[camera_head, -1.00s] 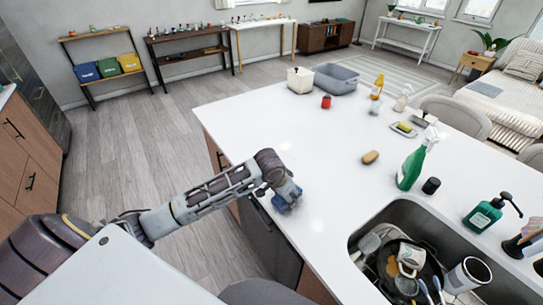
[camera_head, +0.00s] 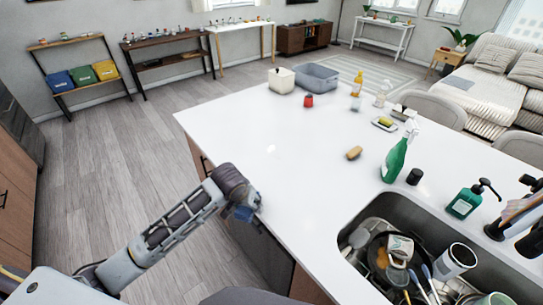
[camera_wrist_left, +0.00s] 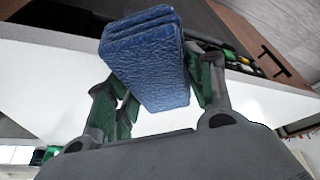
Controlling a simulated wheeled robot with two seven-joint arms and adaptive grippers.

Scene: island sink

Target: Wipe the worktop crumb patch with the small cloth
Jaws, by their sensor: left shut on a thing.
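My left gripper (camera_head: 246,211) is at the left edge of the white worktop (camera_head: 300,180). It is shut on the small blue cloth (camera_wrist_left: 150,62), which looks like a folded, textured pad between the green-lined fingers in the left wrist view. In the head view only a little blue shows by the fingertips. I cannot tell whether the cloth touches the worktop. I cannot make out a crumb patch; the arm may hide part of the surface. My right gripper is in neither view.
The sink (camera_head: 400,240) full of dishes lies at the lower right. A green spray bottle (camera_head: 394,160), a dark cup (camera_head: 415,177) and a tan oval item (camera_head: 354,153) stand behind it. A grey bin (camera_head: 318,77) and red jar (camera_head: 308,101) are farther back. The worktop's middle is clear.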

